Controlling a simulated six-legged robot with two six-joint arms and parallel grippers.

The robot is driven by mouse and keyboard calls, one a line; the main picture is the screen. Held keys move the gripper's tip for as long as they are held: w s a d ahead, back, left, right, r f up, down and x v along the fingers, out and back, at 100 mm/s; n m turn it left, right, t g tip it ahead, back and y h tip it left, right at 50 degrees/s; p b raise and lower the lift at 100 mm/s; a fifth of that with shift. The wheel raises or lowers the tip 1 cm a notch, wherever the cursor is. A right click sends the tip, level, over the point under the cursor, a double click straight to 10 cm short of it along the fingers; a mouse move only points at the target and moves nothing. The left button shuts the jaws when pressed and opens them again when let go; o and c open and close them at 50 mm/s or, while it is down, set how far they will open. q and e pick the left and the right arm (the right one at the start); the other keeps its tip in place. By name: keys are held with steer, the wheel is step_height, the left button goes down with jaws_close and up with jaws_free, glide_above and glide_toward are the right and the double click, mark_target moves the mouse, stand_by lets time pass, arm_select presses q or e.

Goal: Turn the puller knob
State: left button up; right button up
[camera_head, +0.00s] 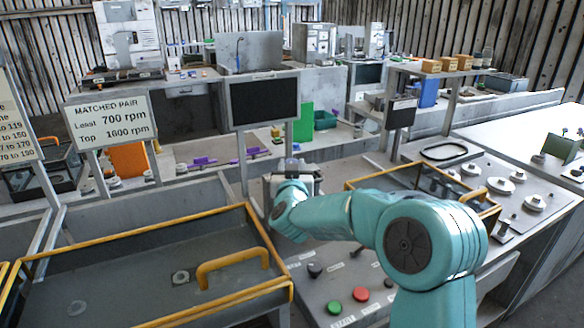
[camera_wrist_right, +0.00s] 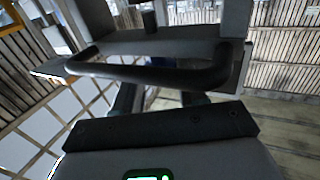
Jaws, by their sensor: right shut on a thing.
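My right gripper (camera_head: 284,190) reaches forward at the middle of the head view. Its fingertips are hidden there by my own wrist. In the right wrist view the gripper (camera_wrist_right: 160,98) is shut on a dark curved handle (camera_wrist_right: 150,72), with a finger on each side below the bar. The handle belongs to a grey block-like device (camera_wrist_right: 185,42). A short dark cylinder (camera_wrist_right: 150,20), possibly the puller knob, stands on that device. In the head view a small grey body (camera_head: 300,169) shows behind my wrist. My left gripper is not in view.
A yellow-railed bin (camera_head: 150,225) lies at the left front. A control panel with a green button (camera_head: 334,308) and a red button (camera_head: 361,294) lies below my right arm. A dark screen (camera_head: 264,101) stands behind my gripper. A panel with several round knobs (camera_head: 500,184) is at the right.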

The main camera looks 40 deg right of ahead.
steer(key=o, duration=1.1)
steer(key=shift+r, duration=0.25)
steer(key=shift+c, duration=0.2)
steer(key=shift+f, duration=0.1)
step_height(320, 180, up, 20)
steer(key=p, duration=0.6)
